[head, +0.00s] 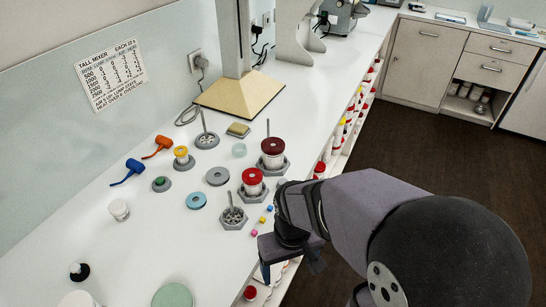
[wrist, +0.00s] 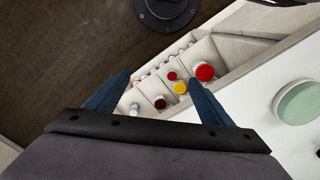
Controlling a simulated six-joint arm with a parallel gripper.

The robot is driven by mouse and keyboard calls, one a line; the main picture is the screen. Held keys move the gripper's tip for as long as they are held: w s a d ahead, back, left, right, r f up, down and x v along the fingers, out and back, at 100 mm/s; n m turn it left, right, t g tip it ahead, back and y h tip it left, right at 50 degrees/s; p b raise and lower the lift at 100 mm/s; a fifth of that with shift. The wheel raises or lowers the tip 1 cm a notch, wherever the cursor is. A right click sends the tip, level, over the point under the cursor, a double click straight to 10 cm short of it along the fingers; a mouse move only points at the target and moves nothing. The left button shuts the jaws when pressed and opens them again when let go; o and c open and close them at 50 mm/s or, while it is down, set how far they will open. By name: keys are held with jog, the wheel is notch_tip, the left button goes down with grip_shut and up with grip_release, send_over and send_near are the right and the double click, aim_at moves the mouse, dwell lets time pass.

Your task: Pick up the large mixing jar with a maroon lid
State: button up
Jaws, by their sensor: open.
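The large white jar with a maroon lid (head: 272,147) stands upright in a grey holder on the white counter, in the middle of the head view. A jar with a bright red lid (head: 252,177) stands just in front of it. My gripper (head: 291,272) is open and empty at the counter's front edge, nearer the camera than the maroon-lidded jar and apart from it. In the wrist view my spread blue fingers (wrist: 160,78) point at shelf bins below the counter. These hold small containers, one with a dark maroon lid (wrist: 160,103).
A grey holder with metal pieces (head: 232,218) and small coloured cubes (head: 263,219) lie near the jars. A column on a beige base (head: 240,93) stands behind.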

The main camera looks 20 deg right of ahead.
aim_at(279, 156)
jog(key=w+d+r+m+t+h, duration=0.25)
jog(key=w+d+t, duration=0.25)
jog(key=w+d, duration=0.55)
jog(key=w+t+b, duration=0.2)
jog(key=w, duration=0.3)
jog(key=w+d+n+t+y+b, duration=0.1)
jog(key=w+t+b, duration=0.1)
jog(key=w, duration=0.3)
jog(key=w+d+f+t+y+b, duration=0.1)
jog(key=w+t+b, duration=0.1)
jog(key=w+t, duration=0.2)
jog(key=shift+w+d+f+n, duration=0.1)
jog(key=shift+w+d+n, duration=0.05)
jog(key=shift+w, duration=0.4)
jog(key=shift+w+d+n, duration=0.1)
jog(key=shift+w, duration=0.4)
jog(key=w+a+n+t+y+b, duration=0.1)
jog(key=w+a+t+y+b, duration=0.1)
jog(key=t, duration=0.1)
jog(key=shift+w+a+r+n, duration=0.1)
jog(key=shift+w+r+n, duration=0.2)
jog(key=shift+n, duration=0.1)
jog(key=shift+w+a+r+n+t+y+b, duration=0.15)
jog(key=shift+a+r+n+t+y+b, duration=0.35)
jog(key=shift+t, duration=0.4)
